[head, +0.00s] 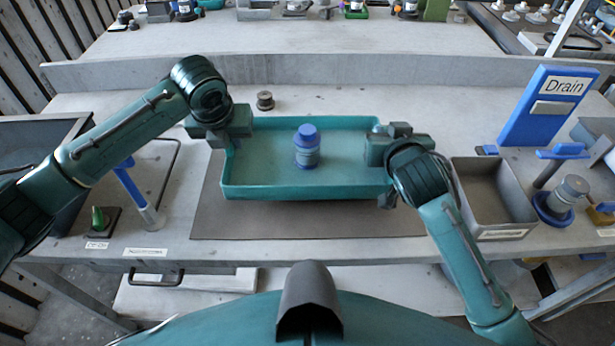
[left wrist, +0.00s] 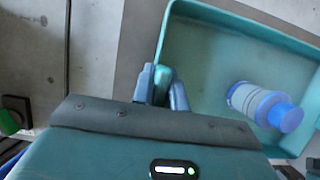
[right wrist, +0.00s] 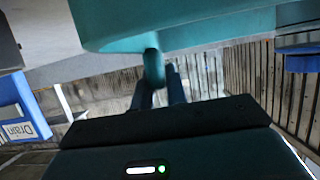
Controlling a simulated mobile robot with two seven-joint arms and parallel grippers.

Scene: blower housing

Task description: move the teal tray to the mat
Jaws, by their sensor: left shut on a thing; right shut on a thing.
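The teal tray (head: 260,188) is at the middle of the bench, over the grey-brown mat (head: 300,224). A blue-capped bottle (head: 307,148) stands upright in it. My left gripper (head: 224,140) is shut on the tray's left rim. In the left wrist view its fingers (left wrist: 163,86) pinch the rim, and the bottle (left wrist: 262,106) shows inside the tray. My right gripper (head: 384,165) is at the tray's right side. In the right wrist view its fingers (right wrist: 158,84) are shut on the tray edge (right wrist: 170,30). I cannot tell whether the tray touches the mat.
A grey bin (head: 490,195) stands close right of the mat. A blue Drain sign (head: 540,108) is farther right. A small metal part (head: 265,100) lies behind the tray. A blue-handled tool (head: 135,190) and a dark bin are at left. The mat's front strip is bare.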

